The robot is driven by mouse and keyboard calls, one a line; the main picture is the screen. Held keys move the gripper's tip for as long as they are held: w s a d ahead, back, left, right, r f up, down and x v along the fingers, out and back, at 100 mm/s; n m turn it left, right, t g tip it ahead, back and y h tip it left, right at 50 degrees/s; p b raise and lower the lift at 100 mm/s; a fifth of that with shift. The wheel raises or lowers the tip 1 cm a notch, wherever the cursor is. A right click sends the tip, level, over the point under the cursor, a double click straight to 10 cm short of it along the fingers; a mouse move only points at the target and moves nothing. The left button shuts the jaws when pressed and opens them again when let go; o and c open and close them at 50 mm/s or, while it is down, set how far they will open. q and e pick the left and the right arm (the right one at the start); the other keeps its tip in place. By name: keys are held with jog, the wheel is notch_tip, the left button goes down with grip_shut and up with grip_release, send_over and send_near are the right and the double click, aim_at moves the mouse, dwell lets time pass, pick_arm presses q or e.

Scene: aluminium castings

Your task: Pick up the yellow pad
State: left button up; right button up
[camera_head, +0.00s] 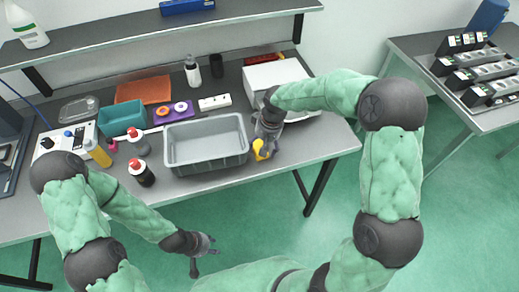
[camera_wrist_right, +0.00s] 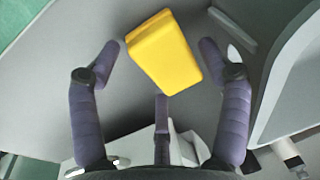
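The yellow pad (camera_wrist_right: 163,52) is a block with rounded edges on the grey tabletop. It also shows in the head view (camera_head: 261,150), right of the grey tray, partly covered by my right gripper (camera_head: 267,128). In the right wrist view, the purple-grey fingers of my right gripper (camera_wrist_right: 158,66) are spread wide, one on each side of the pad, with a gap on both sides. A third finger shows below the pad. My left gripper (camera_head: 202,255) hangs empty in front of the table, its fingers apart.
An empty grey tray (camera_head: 206,169) stands left of the pad. A white box (camera_head: 276,74) stands behind my right gripper. Bottles, a teal bin (camera_head: 122,119) and an orange tray (camera_head: 144,89) crowd the left side. A shelf (camera_head: 165,32) runs above the back.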

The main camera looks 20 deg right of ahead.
jog(key=c, duration=0.6)
